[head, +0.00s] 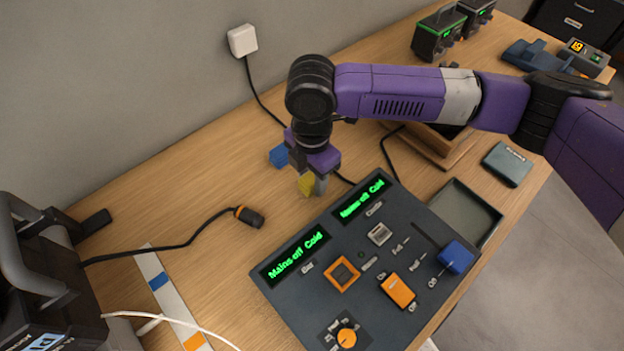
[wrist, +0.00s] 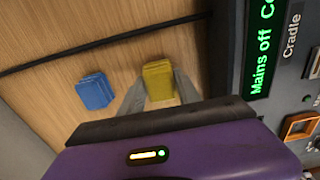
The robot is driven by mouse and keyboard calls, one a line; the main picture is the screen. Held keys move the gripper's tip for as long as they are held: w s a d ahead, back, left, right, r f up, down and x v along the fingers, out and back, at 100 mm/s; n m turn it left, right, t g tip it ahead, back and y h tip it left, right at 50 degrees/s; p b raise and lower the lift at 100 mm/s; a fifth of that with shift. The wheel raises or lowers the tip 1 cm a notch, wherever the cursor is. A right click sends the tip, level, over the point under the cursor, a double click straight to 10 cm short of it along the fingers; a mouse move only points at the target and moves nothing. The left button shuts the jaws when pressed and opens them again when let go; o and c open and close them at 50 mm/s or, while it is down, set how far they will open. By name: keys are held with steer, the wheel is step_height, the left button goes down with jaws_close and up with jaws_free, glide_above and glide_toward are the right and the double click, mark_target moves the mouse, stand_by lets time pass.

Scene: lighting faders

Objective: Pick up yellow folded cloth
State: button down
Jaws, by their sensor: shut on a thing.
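The yellow folded cloth (wrist: 158,80) is between the two fingers of my gripper (wrist: 158,92) in the wrist view. The gripper is shut on it, with a finger against each side. In the head view the yellow cloth (head: 306,184) shows below my gripper (head: 314,186), partly hidden by a finger. It is close to the wooden table, just behind the dark control panel. I cannot tell whether it touches the table.
A blue folded cloth (wrist: 95,91) lies close by on the left. The control panel (head: 360,262) with green displays and an empty tray (head: 468,212) is in front. A black cable with a plug (head: 249,216) lies left. Bare table lies between the wall and the plug.

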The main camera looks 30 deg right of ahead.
mark_target(312, 177)
step_height(312, 177, up, 19)
steer(key=shift+b, duration=0.4)
steer(key=shift+f, duration=0.15)
steer(key=c, duration=1.6)
jaws_free()
steer(key=c, duration=0.4)
